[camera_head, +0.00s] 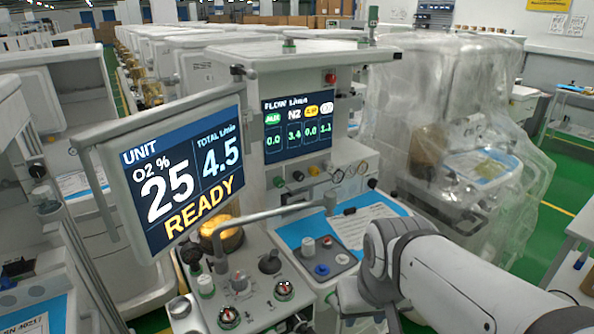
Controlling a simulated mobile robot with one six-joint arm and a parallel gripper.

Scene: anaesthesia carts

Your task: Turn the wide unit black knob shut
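The wide unit (268,62) stands in the middle, with a large monitor (190,170) on a swing arm at its left. Several black knobs show on it. One large black knob (269,262) sits on the lower left panel, and another (190,254) is beside the amber-lit canister. A dark knob (297,324) is cut by the bottom edge. I cannot tell which is the task's knob or how far any is turned. My arm comes in from the lower right and its wrist hangs over the unit's right front. My gripper's fingers are out of sight.
The monitor reads READY, O2 25%, total 4.5; the flow screen (297,125) shows 0.0, 3.4, 0.0, 1.1. A grey bar (270,213) crosses above the panel. A plastic-wrapped machine (470,150) stands at right, other carts at left. Green floor (567,180) shows at right.

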